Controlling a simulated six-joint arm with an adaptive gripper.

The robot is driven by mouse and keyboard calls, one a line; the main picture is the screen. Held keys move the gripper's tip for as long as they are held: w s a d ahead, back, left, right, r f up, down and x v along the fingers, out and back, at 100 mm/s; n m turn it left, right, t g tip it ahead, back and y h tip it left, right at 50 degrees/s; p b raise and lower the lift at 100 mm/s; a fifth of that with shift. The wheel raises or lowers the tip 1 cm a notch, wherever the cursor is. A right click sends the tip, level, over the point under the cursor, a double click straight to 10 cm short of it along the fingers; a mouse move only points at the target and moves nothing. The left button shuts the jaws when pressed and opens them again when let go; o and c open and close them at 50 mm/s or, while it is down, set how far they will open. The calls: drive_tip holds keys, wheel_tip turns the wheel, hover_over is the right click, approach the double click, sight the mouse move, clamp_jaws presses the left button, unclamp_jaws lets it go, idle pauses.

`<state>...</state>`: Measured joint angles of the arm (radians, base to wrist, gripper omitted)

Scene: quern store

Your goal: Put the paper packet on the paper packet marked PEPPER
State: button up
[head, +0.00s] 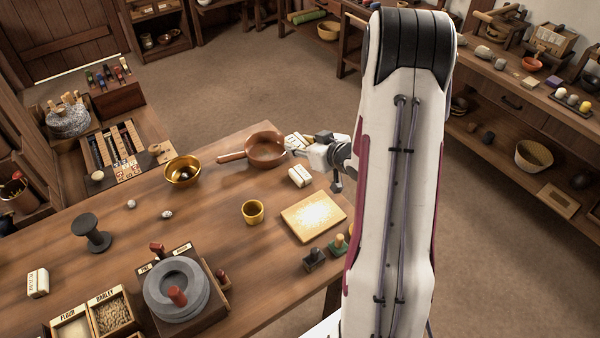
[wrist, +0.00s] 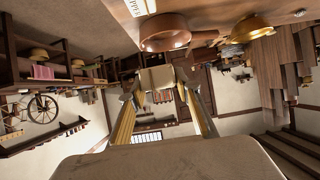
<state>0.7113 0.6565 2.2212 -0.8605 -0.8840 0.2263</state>
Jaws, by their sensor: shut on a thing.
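My gripper (head: 306,145) is at the far right edge of the table, beside the brown pan. It is shut on a pale paper packet (head: 294,140), which is partly hidden by the gripper in the head view. In the wrist view the held packet (wrist: 157,78) sits between the two fingertips (wrist: 160,90), clear of other things. The paper packet marked PEPPER (head: 300,176) lies on the table, below the held packet in the head view. In the wrist view part of it (wrist: 142,6) shows at the top edge with its lettering.
A brown pan (head: 266,150) and a brass bowl (head: 183,170) stand left of the gripper. A yellow cup (head: 253,211) and a pale board (head: 314,216) lie nearer. Another packet (head: 38,283) is at the far left. The table's middle has free room.

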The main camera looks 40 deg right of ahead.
drive_tip(key=shift+s+d+f, duration=0.1)
drive_tip(key=shift+d+f, duration=0.05)
drive_tip(key=shift+d, duration=0.2)
hover_over(303, 175)
drive_tip(key=shift+a+f, duration=0.1)
drive_tip(key=shift+f, duration=2.8)
drive_tip(key=shift+f, duration=0.1)
drive_tip(key=shift+f, duration=2)
drive_tip(key=shift+f, duration=0.15)
drive_tip(key=o, duration=1)
